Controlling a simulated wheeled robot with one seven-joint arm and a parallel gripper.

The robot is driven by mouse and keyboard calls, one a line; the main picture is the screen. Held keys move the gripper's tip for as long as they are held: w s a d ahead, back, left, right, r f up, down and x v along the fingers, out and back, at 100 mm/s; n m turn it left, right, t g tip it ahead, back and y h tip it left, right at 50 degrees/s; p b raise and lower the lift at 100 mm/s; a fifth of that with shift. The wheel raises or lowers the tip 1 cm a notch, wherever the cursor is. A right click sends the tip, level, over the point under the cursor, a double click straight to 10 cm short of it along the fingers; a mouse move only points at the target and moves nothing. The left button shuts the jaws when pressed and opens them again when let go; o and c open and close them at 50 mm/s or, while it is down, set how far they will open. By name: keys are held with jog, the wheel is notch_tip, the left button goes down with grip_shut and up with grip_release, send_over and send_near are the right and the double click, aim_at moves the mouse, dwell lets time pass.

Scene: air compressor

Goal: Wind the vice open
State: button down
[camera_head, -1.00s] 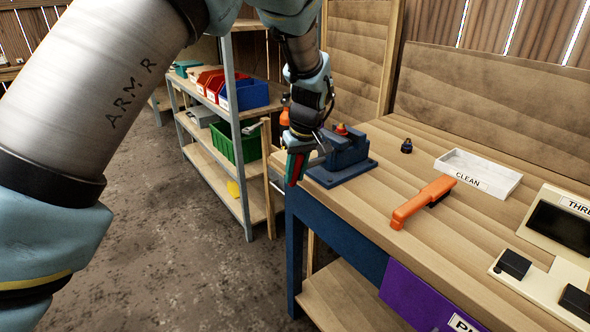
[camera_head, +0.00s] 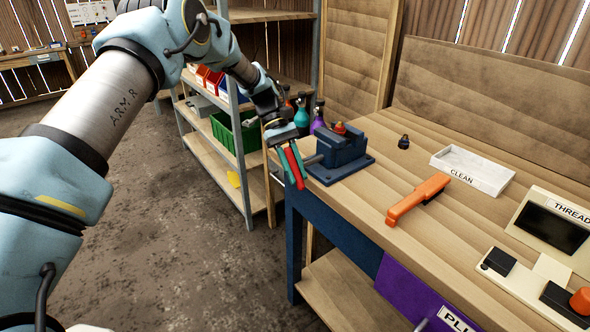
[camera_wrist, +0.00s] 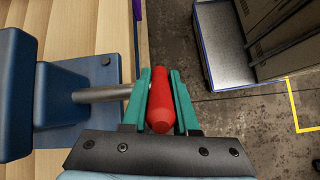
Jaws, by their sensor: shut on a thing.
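The blue vice (camera_head: 340,150) is mounted at the near left corner of the workbench, with an orange-topped part (camera_head: 339,128) at its jaws. Its grey screw rod (camera_wrist: 100,95) sticks out toward the handle in the wrist view. The red handle (camera_wrist: 162,100) lies between the two green fingers of my gripper (camera_wrist: 162,88). My gripper (camera_head: 293,164) is shut on this handle beside the bench end. The handle also shows in the head view (camera_head: 293,168), tilted. How far the jaws are apart is hard to tell.
On the workbench are an orange-handled brush (camera_head: 418,198), a small dark fitting (camera_head: 403,142), a white CLEAN tray (camera_head: 472,168) and a control panel (camera_head: 545,270). Several coloured bottles (camera_head: 302,115) stand behind the vice. A shelf with a green crate (camera_head: 235,131) stands left. The floor is clear.

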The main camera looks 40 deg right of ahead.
jog(key=g, duration=0.1)
jog(key=g+b, duration=0.2)
jog(key=shift+s+d+g, duration=0.1)
jog(key=shift+d+g, duration=0.15)
jog(key=shift+g, duration=0.15)
jog(key=shift+r+g+b, duration=0.2)
jog(key=shift+g+b, duration=0.2)
jog(key=shift+g, duration=0.1)
jog(key=shift+s+d+r, duration=0.1)
jog(key=shift+r, duration=0.05)
jog(key=c, duration=0.7)
grip_release()
jog(key=shift+f, duration=0.2)
